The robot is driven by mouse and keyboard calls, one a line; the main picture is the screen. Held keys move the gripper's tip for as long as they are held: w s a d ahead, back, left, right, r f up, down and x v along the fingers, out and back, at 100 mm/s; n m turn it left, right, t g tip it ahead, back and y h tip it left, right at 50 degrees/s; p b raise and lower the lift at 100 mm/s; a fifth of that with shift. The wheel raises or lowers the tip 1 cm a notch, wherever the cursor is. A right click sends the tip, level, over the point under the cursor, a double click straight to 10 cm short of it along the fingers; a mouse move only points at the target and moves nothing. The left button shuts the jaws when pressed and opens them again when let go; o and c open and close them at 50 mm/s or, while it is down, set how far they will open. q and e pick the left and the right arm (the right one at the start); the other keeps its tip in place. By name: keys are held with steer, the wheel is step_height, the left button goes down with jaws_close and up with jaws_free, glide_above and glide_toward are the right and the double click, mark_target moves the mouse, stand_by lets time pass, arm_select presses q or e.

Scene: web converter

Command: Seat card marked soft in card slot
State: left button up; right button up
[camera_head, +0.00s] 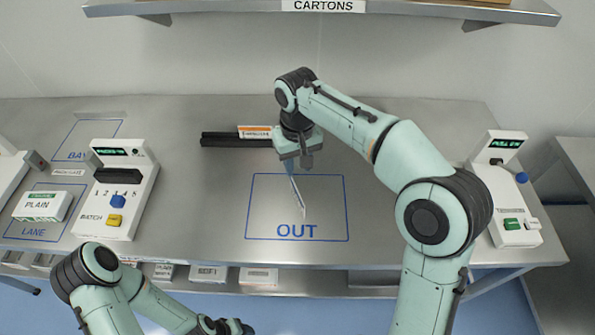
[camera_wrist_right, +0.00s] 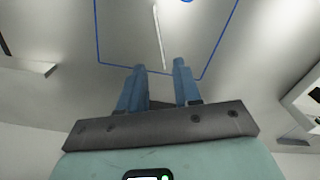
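A thin pale strip (camera_head: 298,198), like a card seen edge-on, is in the blue OUT outline; no marking on it can be read. It also shows in the right wrist view (camera_wrist_right: 160,36), its near end close to the fingertips. My right gripper (camera_head: 291,168) is above the back of the OUT outline. Its blue fingers (camera_wrist_right: 158,70) are apart with nothing touching them. My left arm's end (camera_head: 232,326) is at the bottom edge, its fingers unclear.
A black rail (camera_head: 222,140) with an orange-banded label (camera_head: 256,132) lies behind OUT. The left console (camera_head: 130,215) has blue and yellow buttons. A PLAIN carton (camera_head: 42,206) is at far left. Another console (camera_head: 508,205) stands right. Several labelled items line the shelf below.

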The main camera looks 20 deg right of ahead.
steer(key=r, duration=0.1)
steer(key=b, duration=0.2)
glide_above(297, 191)
step_height(297, 191, down, 7)
steer(key=shift+d+f, duration=0.1)
steer(key=shift+f, duration=2.85)
arm_select(q)
steer(key=shift+s+f, duration=1.1)
steer(key=shift+f, duration=0.15)
arm_select(e)
jaws_close()
